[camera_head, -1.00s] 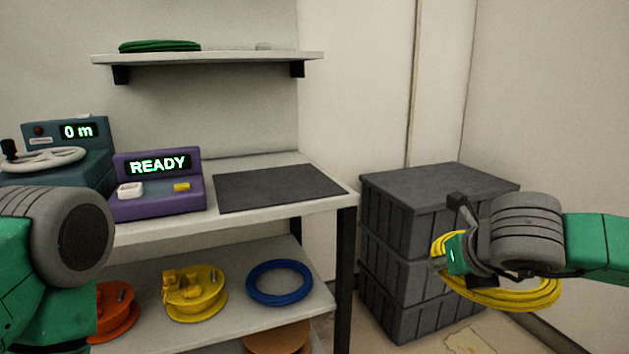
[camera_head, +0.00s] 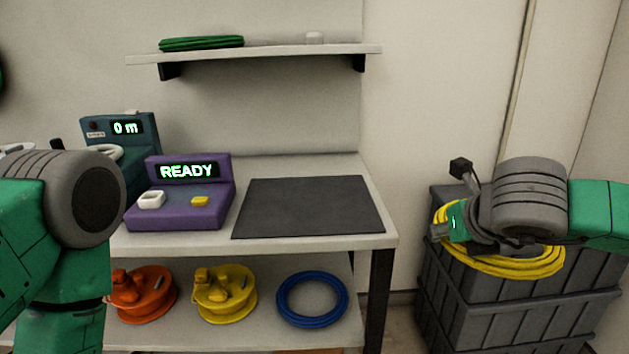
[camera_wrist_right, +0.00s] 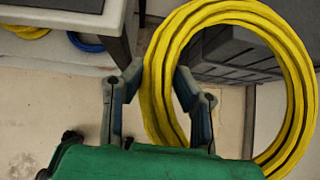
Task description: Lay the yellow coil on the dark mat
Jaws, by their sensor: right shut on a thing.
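The yellow coil (camera_head: 505,262) hangs from my right gripper (camera_head: 440,228), to the right of the bench and in front of the dark crates. In the right wrist view the coil (camera_wrist_right: 296,70) passes between the two fingers of the right gripper (camera_wrist_right: 158,85), which are shut on its side. The dark mat (camera_head: 310,207) lies flat and bare on the right part of the bench top. The coil is well apart from the mat. My left arm shows at the left edge of the head view, but its gripper fingers are out of view.
A purple READY device (camera_head: 183,215) stands left of the mat. A blue coil (camera_head: 312,322), a yellow reel (camera_head: 225,312) and an orange reel (camera_head: 143,312) sit on the lower shelf. A green coil (camera_head: 202,43) lies on the wall shelf (camera_head: 270,51). Stacked grey crates (camera_head: 500,318) stand right.

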